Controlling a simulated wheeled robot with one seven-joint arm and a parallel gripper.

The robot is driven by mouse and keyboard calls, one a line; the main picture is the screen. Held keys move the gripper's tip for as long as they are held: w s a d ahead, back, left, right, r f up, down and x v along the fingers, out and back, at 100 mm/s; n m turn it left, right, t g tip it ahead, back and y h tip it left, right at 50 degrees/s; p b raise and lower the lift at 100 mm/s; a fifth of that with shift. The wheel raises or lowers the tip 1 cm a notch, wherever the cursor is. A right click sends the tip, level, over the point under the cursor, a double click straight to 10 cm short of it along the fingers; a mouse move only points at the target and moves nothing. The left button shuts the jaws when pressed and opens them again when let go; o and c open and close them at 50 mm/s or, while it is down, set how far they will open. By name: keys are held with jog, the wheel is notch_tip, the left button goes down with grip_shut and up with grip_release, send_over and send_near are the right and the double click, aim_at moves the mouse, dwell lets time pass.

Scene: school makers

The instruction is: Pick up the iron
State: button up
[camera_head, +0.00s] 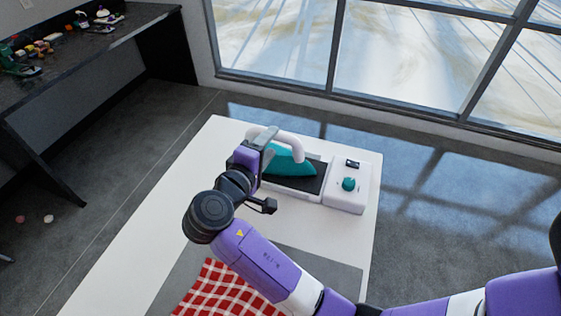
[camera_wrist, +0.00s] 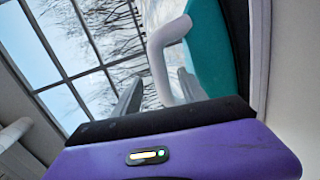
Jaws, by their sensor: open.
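The iron (camera_head: 290,161) has a teal body and a white handle (camera_head: 291,145). It sits on the dark plate of a white base (camera_head: 347,198) near the far end of the white table. My gripper (camera_head: 264,148) is at the left end of the iron, close to its handle, and hides part of it. In the wrist view the two fingers of my gripper (camera_wrist: 160,92) are apart, with the handle (camera_wrist: 163,62) just beyond and beside the right finger. The teal body (camera_wrist: 208,50) is to the right. I cannot tell whether a finger touches the handle.
The white table (camera_head: 130,245) holds a grey mat (camera_head: 335,268) with a red checked cloth (camera_head: 222,292) at the near side. A dark bench (camera_head: 95,45) with small objects stands at the upper left. Large windows (camera_head: 400,60) are behind. Floor is open left of the table.

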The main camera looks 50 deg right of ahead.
aim_at(275, 138)
jog(key=shift+p+x, duration=0.4)
jog(key=shift+x, duration=1.15)
jog(key=p+x, duration=0.1)
jog(key=x, duration=0.3)
jog(key=shift+d+f, duration=0.1)
jog(key=shift+d, duration=0.3)
grip_shut()
jog(key=shift+a, duration=0.1)
